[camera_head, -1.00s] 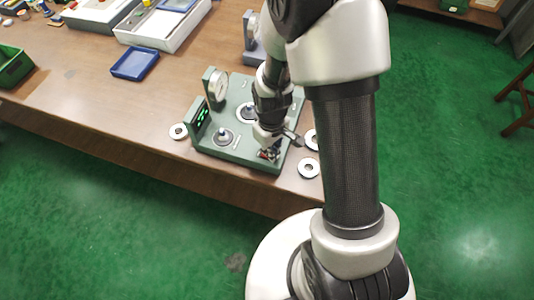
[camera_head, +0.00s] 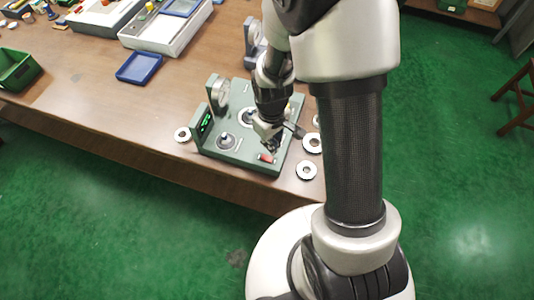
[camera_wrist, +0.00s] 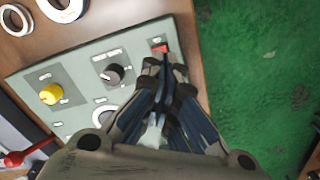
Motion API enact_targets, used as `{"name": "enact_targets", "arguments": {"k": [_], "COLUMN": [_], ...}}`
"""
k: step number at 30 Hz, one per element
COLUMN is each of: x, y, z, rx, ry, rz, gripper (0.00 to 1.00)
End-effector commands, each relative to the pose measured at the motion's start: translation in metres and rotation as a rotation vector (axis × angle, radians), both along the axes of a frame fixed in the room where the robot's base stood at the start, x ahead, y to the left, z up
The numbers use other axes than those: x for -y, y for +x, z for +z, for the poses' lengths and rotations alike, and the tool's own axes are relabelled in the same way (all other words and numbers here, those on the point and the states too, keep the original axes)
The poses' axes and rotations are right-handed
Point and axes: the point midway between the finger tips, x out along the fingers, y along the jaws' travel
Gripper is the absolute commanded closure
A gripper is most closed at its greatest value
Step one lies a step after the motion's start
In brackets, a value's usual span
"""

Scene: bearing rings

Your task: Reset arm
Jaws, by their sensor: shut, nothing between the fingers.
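My gripper (camera_head: 272,146) is shut and empty above the front right part of the green measuring device (camera_head: 222,151). In the wrist view my gripper (camera_wrist: 168,65) points toward a small red switch (camera_wrist: 159,46) at the panel's edge. I cannot tell whether it touches the panel. The red switch also shows in the head view (camera_head: 266,158), just below my gripper. A black knob (camera_wrist: 113,74) and a yellow knob (camera_wrist: 51,94) sit on the panel in the wrist view. My arm covers the right part of the device.
Bearing rings lie beside the device: one on the left (camera_head: 183,135), others on the right (camera_head: 312,143) and near the table edge (camera_head: 306,170). A blue tray (camera_head: 139,67) and a green bin (camera_head: 18,69) stand farther back. The table's middle left is clear.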

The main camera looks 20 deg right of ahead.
Motion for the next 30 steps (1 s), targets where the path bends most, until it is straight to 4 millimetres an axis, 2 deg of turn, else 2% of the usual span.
{"name": "enact_targets", "arguments": {"k": [17,20,23,26,30], "x": [0.000,0.000,0.000,0.000,0.000], "y": [0.000,0.001,0.002,-0.001,-0.018], "z": [0.003,0.011,0.036,0.076,0.134], "rx": [0.000,0.011,0.040,0.084,0.150], "ry": [0.000,0.000,0.000,0.003,0.010], "rz": [0.000,-0.007,-0.031,-0.071,-0.140], "gripper": [1.00,1.00,1.00,1.00,1.00]}}
